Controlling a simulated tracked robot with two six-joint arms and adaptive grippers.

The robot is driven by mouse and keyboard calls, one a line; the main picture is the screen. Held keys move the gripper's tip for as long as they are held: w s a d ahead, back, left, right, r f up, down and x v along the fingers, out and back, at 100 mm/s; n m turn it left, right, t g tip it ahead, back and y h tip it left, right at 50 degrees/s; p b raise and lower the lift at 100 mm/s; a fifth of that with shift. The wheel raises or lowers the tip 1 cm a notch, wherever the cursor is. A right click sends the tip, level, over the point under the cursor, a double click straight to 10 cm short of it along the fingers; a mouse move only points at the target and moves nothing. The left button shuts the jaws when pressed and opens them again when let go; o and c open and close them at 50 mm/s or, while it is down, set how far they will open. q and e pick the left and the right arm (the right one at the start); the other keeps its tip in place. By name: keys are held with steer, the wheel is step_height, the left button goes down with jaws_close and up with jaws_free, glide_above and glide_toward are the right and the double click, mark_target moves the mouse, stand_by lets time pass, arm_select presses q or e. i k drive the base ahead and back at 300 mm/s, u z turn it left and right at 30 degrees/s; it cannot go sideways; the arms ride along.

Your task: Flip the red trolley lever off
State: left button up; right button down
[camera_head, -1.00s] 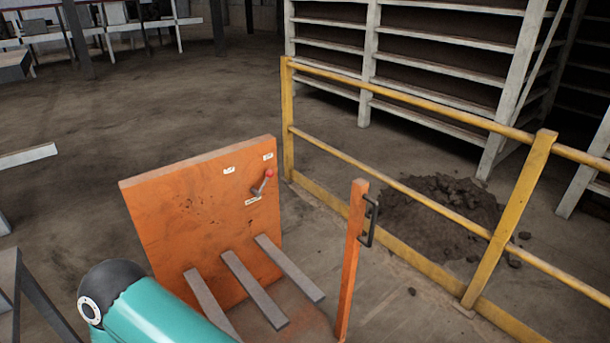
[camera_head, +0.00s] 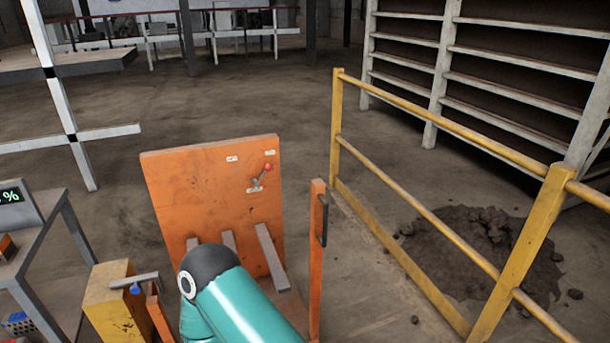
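The lever (camera_head: 262,177) is on the upper right of the orange trolley's upright panel (camera_head: 205,185), in the head view. It has a red knob and a grey stem, and it points up and to the right. Small white labels sit above and below it, too small to read. A teal arm link of mine with a dark round joint covers part of the trolley's lower front and its grey bars. Neither of my grippers is in view. The link stands apart from the lever in the picture.
A yellow railing (camera_head: 440,215) runs along the right, with a dark rubble heap (camera_head: 490,245) behind it. An orange post (camera_head: 317,260) with a handle stands at the trolley's near right. A grey table (camera_head: 45,255) with a display and a yellow box (camera_head: 112,305) are at left.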

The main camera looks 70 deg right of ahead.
mark_target(268, 166)
steer(key=z, duration=3)
steer(key=k, duration=0.1)
steer(key=u, duration=1.35)
steer(key=i, duration=0.95)
